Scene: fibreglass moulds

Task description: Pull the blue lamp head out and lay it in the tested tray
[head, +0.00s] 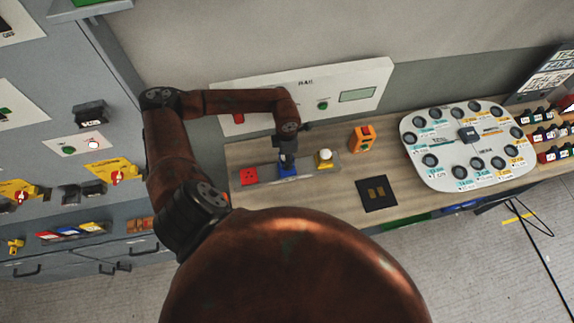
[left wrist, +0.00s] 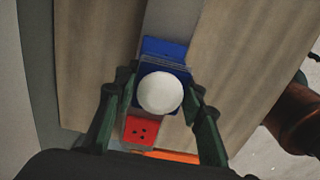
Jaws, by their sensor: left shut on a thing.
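The blue lamp head (left wrist: 160,93) has a white dome and sits between the two fingers of my left gripper (left wrist: 160,86), which is shut on it. In the head view my left gripper (head: 287,157) reaches down over the blue base (head: 288,171) on the grey rail (head: 268,178) and hides the lamp head. The blue base also shows in the left wrist view (left wrist: 165,47). I cannot tell whether the head is still seated in it. No tray is clearly labelled as tested; green (head: 408,221) and blue (head: 460,208) edges show below the bench front. My right gripper is out of view.
A red socket (head: 249,176) and a yellow base with a white dome (head: 325,158) flank the blue one. An orange device (head: 362,138), a black pad (head: 377,193) and a round-holed white board (head: 468,145) stand to the right. The bench between them is bare.

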